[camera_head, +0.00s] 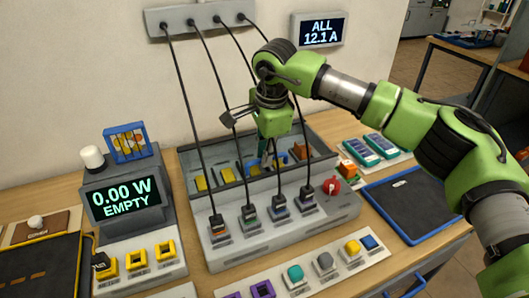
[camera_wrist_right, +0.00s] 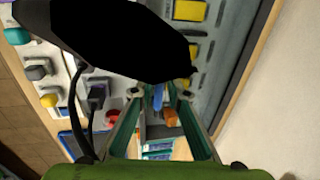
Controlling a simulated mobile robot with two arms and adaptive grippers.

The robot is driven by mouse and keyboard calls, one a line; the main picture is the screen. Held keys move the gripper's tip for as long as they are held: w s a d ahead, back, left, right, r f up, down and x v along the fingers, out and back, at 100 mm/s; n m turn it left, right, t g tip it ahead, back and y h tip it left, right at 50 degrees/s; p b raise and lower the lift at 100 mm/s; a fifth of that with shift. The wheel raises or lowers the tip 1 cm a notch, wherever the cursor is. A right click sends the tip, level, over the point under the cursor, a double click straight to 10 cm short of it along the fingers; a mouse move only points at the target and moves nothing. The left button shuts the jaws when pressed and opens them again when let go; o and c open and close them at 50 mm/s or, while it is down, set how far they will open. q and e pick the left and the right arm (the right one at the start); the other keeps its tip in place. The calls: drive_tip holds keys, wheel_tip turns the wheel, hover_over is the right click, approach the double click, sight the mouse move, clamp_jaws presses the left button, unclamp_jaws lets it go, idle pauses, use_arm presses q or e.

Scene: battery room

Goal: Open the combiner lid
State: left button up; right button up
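The combiner (camera_head: 335,208) is a grey box on the table with several black plugs on its sloped front. Behind them is a shallow grey-rimmed bay showing yellow, blue and orange pieces. I cannot tell whether a clear lid covers it. A blue arched handle (camera_head: 252,163) stands at the bay, and a blue piece (camera_wrist_right: 158,96) shows in the wrist view. My right gripper (camera_head: 264,150) points down over the bay at the handle. In the wrist view its fingers (camera_wrist_right: 160,97) are apart, with the blue piece between or just beyond them; contact is unclear. My left gripper is out of view.
Black cables run from the plugs to a wall box (camera_head: 200,18) and hang close to my right gripper. A red knob (camera_head: 332,186) sits on the combiner's right. A meter (camera_head: 125,198) reads "0.00 W EMPTY". A dark blue-edged tray (camera_head: 415,205) lies at right.

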clamp_jaws()
drive_tip(key=shift+r, duration=0.2)
drive_tip(key=shift+w+r+p, duration=0.2)
drive_tip(key=shift+r+p, duration=0.1)
drive_tip(key=shift+r, duration=0.25)
drive_tip(key=w+a+r+p, duration=0.1)
drive_tip(key=w+r+p, duration=0.4)
drive_tip(key=r+p, duration=0.2)
drive_tip(key=shift+a+r, duration=0.35)
drive_tip(key=shift+r, duration=0.2)
drive_tip(key=shift+s, duration=0.1)
